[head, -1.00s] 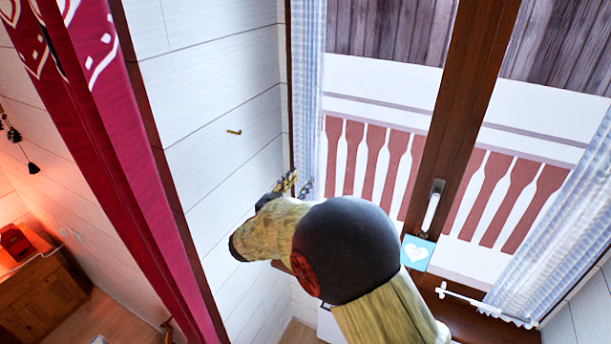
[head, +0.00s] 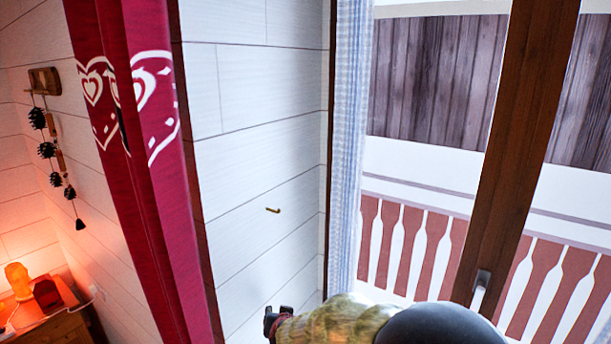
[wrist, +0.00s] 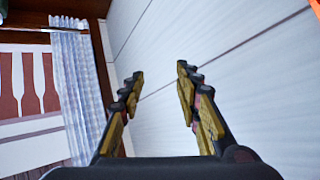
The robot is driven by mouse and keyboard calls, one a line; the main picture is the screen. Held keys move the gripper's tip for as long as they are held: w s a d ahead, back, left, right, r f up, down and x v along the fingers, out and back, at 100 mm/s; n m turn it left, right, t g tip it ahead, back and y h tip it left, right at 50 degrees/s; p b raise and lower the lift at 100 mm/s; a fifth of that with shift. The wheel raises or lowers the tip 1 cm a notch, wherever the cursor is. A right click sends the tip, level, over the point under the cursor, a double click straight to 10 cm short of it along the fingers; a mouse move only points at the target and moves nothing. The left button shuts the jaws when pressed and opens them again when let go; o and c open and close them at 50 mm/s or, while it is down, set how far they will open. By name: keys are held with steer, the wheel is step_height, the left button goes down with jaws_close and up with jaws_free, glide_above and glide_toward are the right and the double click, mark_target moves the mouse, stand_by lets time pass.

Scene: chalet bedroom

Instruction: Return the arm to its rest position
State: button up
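My arm (head: 345,320) shows at the bottom of the head view, with its black rounded joint near the lower edge. The end of the arm lies in front of the white plank wall, left of the window. In the wrist view my gripper (wrist: 158,85) is open. Its two yellow and black fingers stand apart with only the wall visible between them, and nothing is held.
A small brass hook (head: 273,210) is on the white wall (head: 255,150). A red curtain (head: 150,200) hangs to the left. A window with a brown frame (head: 515,150) and a blue checked curtain (head: 348,150) is at the right. A glowing lamp (head: 18,280) stands on a wooden cabinet.

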steer(key=s+d+r+n+g+b, duration=0.1)
steer(key=s+d+g+b, duration=0.3)
steer(key=s, duration=0.8)
steer(key=s+d+r+n+g+p, duration=0.1)
steer(key=s+d+n+g, duration=0.3)
steer(key=s, duration=0.7)
steer(key=s+d+r+m+t+h+b, duration=0.1)
steer(key=s+d+r+m+b, duration=0.1)
steer(key=s+d, duration=0.5)
steer(key=s+d+r+m+t+h+b, duration=0.1)
steer(key=s+d+r+m+t+b, duration=0.1)
steer(key=s+d, duration=0.5)
steer(key=d+b, duration=0.1)
steer(key=d, duration=0.3)
steer(key=shift+s+d+r+b, duration=0.2)
steer(key=shift+s+r+b, duration=0.1)
steer(key=shift+s, duration=0.1)
